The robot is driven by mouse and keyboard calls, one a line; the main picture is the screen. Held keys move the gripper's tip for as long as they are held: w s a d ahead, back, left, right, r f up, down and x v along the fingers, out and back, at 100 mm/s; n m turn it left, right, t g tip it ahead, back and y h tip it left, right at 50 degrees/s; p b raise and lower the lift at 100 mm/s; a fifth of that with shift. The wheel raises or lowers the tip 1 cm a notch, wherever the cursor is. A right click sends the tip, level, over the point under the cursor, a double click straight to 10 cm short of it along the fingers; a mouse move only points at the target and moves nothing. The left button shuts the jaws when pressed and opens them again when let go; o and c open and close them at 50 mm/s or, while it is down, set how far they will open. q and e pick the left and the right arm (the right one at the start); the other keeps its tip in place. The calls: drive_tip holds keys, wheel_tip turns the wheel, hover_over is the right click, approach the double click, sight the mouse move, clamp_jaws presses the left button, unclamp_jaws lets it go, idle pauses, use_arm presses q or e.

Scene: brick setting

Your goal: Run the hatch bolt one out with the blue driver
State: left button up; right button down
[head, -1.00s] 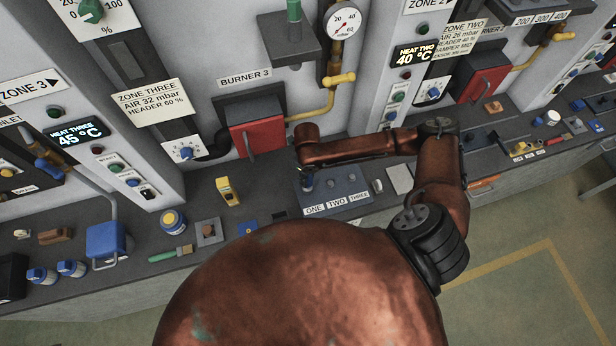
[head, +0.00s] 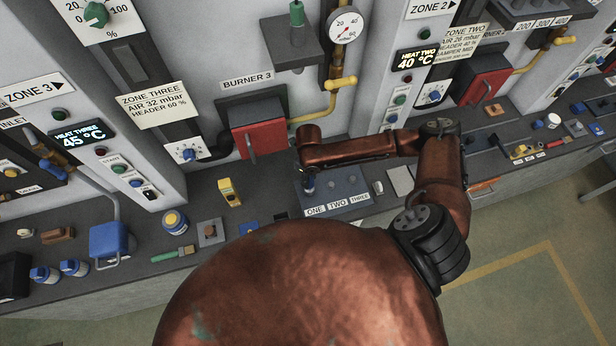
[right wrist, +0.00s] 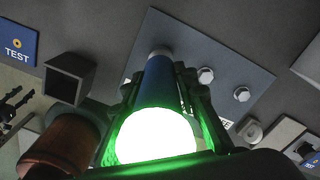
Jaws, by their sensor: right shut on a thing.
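My right gripper (head: 306,171) is over the grey hatch plate (head: 345,190), at the end labelled ONE. In the right wrist view the gripper (right wrist: 160,88) is shut on the blue driver (right wrist: 153,78), one finger on each side. The driver's near end glows bright green. Its far end, with a pale collar, is at the plate (right wrist: 220,60) where bolt one would be; that bolt is hidden. Two other bolts, two (right wrist: 205,75) and three (right wrist: 242,93), show beside it on the plate. The driver's lower part also shows in the head view (head: 309,185).
The red burner box (head: 258,139) stands behind the plate. A square open holder (right wrist: 68,77) is left of the driver.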

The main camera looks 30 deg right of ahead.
drive_tip(key=shift+d+r+p, duration=0.1)
drive_tip(key=shift+r+p, duration=0.5)
drive_tip(key=shift+r, duration=0.35)
drive_tip(key=shift+r+p, duration=0.65)
drive_tip(key=shift+r, duration=0.1)
drive_tip(key=shift+w+r+p, duration=0.1)
drive_tip(key=shift+r+p, duration=1.1)
drive_tip(key=shift+r, duration=0.35)
